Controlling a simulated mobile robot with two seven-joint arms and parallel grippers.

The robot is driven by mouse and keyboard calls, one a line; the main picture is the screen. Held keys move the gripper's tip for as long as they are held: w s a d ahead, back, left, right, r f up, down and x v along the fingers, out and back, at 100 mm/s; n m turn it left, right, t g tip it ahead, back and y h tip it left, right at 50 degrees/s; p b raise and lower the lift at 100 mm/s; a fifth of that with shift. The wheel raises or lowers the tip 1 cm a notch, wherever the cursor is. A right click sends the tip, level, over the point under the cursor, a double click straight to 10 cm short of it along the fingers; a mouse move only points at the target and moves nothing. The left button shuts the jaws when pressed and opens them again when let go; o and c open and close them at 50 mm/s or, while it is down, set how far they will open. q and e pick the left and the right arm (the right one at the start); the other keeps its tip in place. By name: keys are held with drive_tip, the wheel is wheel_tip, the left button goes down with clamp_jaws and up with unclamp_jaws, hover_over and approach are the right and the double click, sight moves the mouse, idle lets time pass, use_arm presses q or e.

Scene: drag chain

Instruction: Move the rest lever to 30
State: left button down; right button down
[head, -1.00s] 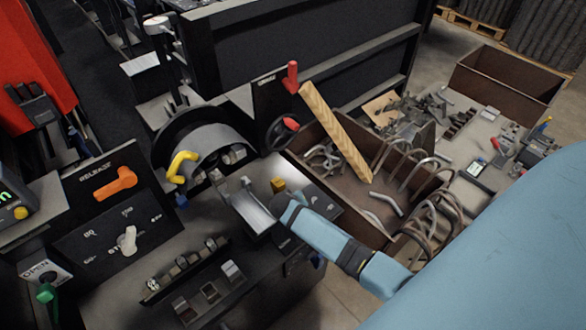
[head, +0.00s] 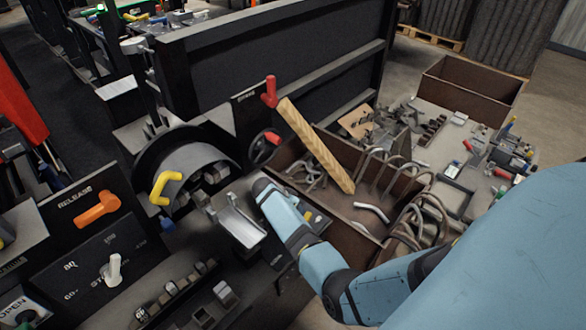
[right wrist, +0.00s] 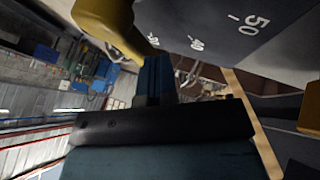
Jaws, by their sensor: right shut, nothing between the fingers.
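No legible "rest" label shows. A metal trough-shaped rest (head: 238,222) is on the bench in the head view. My right arm reaches in from the right, its end beside the trough; its fingers are hidden there. A small yellow piece (head: 307,216) shows partly behind my arm. In the right wrist view my right gripper (right wrist: 155,75) is shut and empty. A grey scale plate (right wrist: 225,35) marked 50, 40 and apparently 30 is above it. A yellow part (right wrist: 108,22) is close at its upper left, contact unclear. My left gripper is not in view.
An orange release lever (head: 97,209), a white lever (head: 112,270) and a bent yellow handle (head: 161,187) stand at the left. A red lever (head: 270,92) stands behind. A brown bin (head: 345,238) with curved pieces and a wooden board (head: 315,145) lies right of the trough.

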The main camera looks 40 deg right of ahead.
drive_tip(key=shift+s+d+p, duration=0.3)
drive_tip(key=shift+s+d, duration=0.15)
idle(0.6)
wheel_tip(320, 180, up, 20)
idle(0.5)
drive_tip(key=shift+f, duration=0.1)
idle(0.3)
